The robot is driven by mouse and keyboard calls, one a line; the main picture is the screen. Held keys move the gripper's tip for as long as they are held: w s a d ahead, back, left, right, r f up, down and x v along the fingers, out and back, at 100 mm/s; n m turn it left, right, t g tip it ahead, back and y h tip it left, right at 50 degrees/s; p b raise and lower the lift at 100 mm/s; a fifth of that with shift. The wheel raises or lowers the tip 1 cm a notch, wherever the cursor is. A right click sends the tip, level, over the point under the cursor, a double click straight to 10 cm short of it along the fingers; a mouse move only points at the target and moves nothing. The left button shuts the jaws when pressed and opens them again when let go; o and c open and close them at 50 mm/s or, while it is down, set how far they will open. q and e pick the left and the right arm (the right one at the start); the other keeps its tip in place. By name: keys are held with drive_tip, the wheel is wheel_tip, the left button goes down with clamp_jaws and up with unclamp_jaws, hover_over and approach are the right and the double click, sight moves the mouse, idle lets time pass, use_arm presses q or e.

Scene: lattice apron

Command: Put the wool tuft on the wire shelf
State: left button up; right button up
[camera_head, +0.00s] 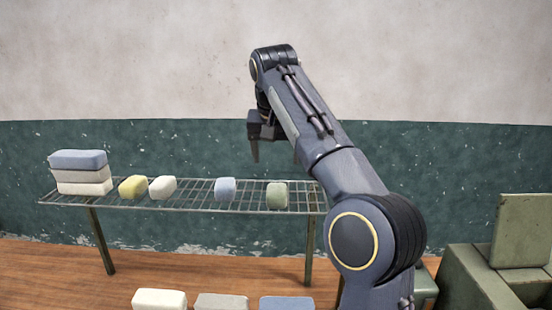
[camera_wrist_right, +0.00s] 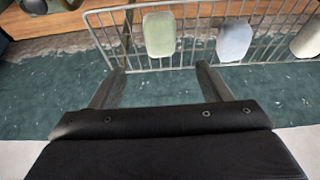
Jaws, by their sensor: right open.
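The wire shelf (camera_head: 190,194) is a metal grid on legs in front of the wall; its edge also shows in the wrist view (camera_wrist_right: 270,67). Rounded soft blocks stand apart on it: a yellow one (camera_head: 132,187), a white one (camera_head: 162,188), a pale blue one (camera_head: 225,189) and a green one (camera_head: 277,195). I cannot tell which block is the wool tuft. My right gripper (camera_head: 256,150) is open and empty above the shelf. In the wrist view, the green block (camera_wrist_right: 159,34) and blue block (camera_wrist_right: 234,41) lie beyond its fingertips. My left gripper is out of view.
A stack of blue, mauve-grey and white slabs (camera_head: 81,173) stands at the shelf's left end. White (camera_head: 159,299), grey (camera_head: 222,301) and blue (camera_head: 287,302) blocks sit at the bottom edge. A green metal box (camera_head: 480,280) stands at right. The shelf has a gap between white and pale blue blocks.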

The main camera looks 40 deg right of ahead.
drive_tip(key=s+a+f+n+t+y, duration=0.1)
drive_tip(key=s+a+f+n+y, duration=0.2)
drive_tip(key=s+a+f, duration=0.7)
drive_tip(key=s+a+f+n+t+y, duration=0.1)
drive_tip(key=s+a+f+n+y, duration=0.2)
drive_tip(key=s+a+f, duration=0.6)
drive_tip(key=s+f, duration=0.6)
drive_tip(key=f, duration=0.2)
drive_tip(key=shift+a+y, duration=0.4)
drive_tip(key=shift+s+f, duration=0.1)
drive_tip(key=shift+s, duration=0.1)
